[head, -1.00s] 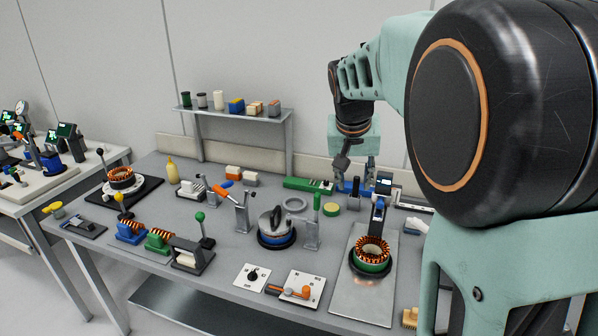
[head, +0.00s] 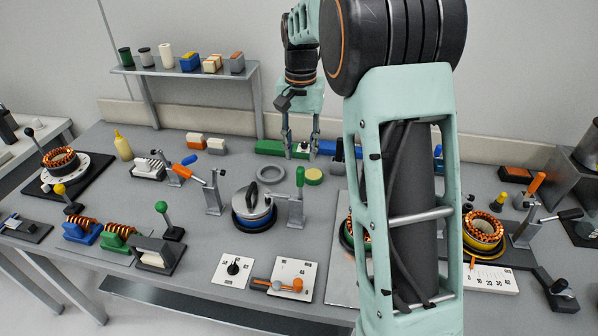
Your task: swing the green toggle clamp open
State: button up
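The green toggle clamp (head: 299,182) stands near the middle of the bench. Its green handle points upright above a grey metal post, and its bar reaches left toward the lidded round housing (head: 252,203). I cannot tell whether the bar's tip touches the lid. My gripper (head: 301,156) is beyond the clamp, toward the back of the bench, pointing down. Its two fingers are apart, with no held object visible between them. It is clear of the clamp handle.
An orange-handled clamp (head: 207,180) stands left of the housing. A grey ring (head: 271,176) and a yellow-green disc (head: 314,176) lie near the green clamp. A green box (head: 269,147) lies by my gripper. Switch panels (head: 293,279) lie in front. My arm hides part of the right side.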

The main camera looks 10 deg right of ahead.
aim_at(300, 168)
notch_tip(300, 168, down, 9)
jog(key=shift+r+p, duration=0.2)
jog(key=shift+p, duration=0.2)
grip_shut()
